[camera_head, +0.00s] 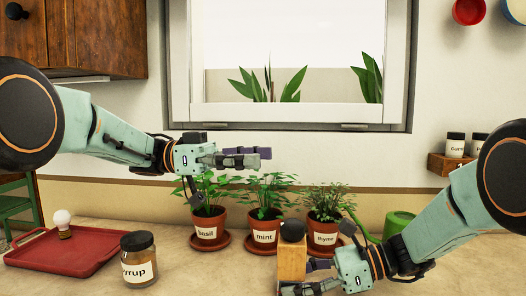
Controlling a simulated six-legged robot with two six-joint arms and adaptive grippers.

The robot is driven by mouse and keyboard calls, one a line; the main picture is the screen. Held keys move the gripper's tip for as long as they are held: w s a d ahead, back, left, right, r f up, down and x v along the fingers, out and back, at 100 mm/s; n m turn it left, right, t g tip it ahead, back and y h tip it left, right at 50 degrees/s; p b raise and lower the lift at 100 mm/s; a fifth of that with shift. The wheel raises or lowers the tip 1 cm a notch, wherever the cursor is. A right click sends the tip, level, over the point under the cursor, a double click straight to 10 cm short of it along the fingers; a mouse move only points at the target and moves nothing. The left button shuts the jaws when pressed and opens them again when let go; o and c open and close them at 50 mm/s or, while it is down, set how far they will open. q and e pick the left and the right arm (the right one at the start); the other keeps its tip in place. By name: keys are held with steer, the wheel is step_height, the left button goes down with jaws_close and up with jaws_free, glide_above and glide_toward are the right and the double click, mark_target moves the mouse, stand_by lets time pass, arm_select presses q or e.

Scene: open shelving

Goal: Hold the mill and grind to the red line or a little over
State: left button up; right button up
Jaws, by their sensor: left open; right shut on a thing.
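The mill (292,260) is a light wooden block with a round black knob on top, standing upright at the bottom centre of the head view. My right gripper (304,277) reaches in from the right and is shut on the mill's lower part. Its fingers hide some of the mill's lower right side. My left gripper (258,157) is open and empty, with purple pads, above and left of the mill, over the herb pots. I cannot see a red line, and the mill's foot is out of clear view.
Potted basil (208,228), mint (264,230) and thyme (326,231) stand behind the mill. A syrup jar (139,265) and a red tray (62,258) with a small white-topped item are left. A green vessel (398,222) is right. Counter between jar and mill is clear.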

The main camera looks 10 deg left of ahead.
arm_select(q)
steer(key=shift+d+r+m+g+y, duration=0.4)
steer(key=shift+d+r+m+g, duration=0.5)
steer(key=shift+d+g, duration=0.1)
step_height(320, 180, up, 5)
steer(key=s+a+h, duration=0.1)
steer(key=s+a, duration=0.1)
steer(key=a, duration=0.1)
steer(key=n+t+y, duration=0.5)
steer(key=n+t, duration=0.6)
steer(key=t, duration=0.5)
glide_toward(283, 230)
steer(key=shift+h, duration=0.3)
steer(key=shift+f+x, duration=0.15)
steer(key=shift+x, duration=2.9)
steer(key=shift+f+x, duration=0.1)
steer(key=shift+x, duration=2.95)
